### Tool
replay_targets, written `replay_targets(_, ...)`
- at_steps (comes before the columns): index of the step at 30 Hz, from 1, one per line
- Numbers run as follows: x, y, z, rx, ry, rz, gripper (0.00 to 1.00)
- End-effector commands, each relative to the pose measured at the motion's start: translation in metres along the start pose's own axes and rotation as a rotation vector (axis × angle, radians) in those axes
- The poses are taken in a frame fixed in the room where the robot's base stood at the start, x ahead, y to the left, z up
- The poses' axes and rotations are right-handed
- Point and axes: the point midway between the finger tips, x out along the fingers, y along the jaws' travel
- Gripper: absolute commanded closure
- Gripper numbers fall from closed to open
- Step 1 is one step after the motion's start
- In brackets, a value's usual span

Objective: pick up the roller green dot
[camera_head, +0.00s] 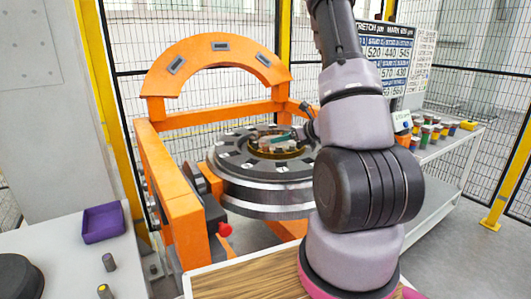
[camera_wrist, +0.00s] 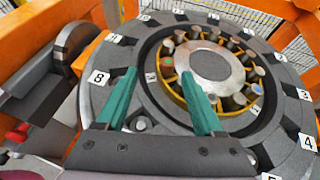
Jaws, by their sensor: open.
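In the wrist view, several grey rollers stand in a ring in the yellow bearing cage (camera_wrist: 182,96) around a silver hub (camera_wrist: 208,66). Some roller tops carry small coloured dots. One at the ring's left (camera_wrist: 167,61) looks bluish or green, but I cannot tell for certain that it is the green dot roller. My gripper (camera_wrist: 159,73) has two teal fingers spread apart, with nothing between them. The fingers reach over the near side of the ring; the right finger hides part of the cage.
The dark turntable (camera_head: 240,187) has numbered tags around its rim. An orange gantry frame (camera_head: 172,216) with an arch surrounds it. A grey table (camera_head: 60,262) holds a purple tray (camera_head: 103,222) and loose rollers (camera_head: 109,262). A shelf (camera_head: 447,152) with coloured cups stands at right.

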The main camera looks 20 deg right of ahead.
Motion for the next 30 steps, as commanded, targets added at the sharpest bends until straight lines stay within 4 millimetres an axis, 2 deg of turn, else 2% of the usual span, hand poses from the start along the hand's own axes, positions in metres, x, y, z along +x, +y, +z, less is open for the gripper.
replay_targets(1, 0.001, -0.007, -0.008, 0.020, 0.005, -0.023, 0.31)
replay_targets(4, 0.007, -0.013, -0.013, 0.036, 0.007, -0.044, 0.31)
replay_targets(12, 0.048, -0.015, -0.014, 0.034, 0.007, -0.045, 0.31)
replay_targets(20, 0.065, -0.015, -0.015, 0.035, 0.006, -0.044, 0.31)
replay_targets(27, 0.099, -0.016, -0.019, 0.033, 0.007, -0.042, 0.31)
replay_targets(30, 0.108, -0.017, -0.018, 0.034, 0.006, -0.044, 0.31)
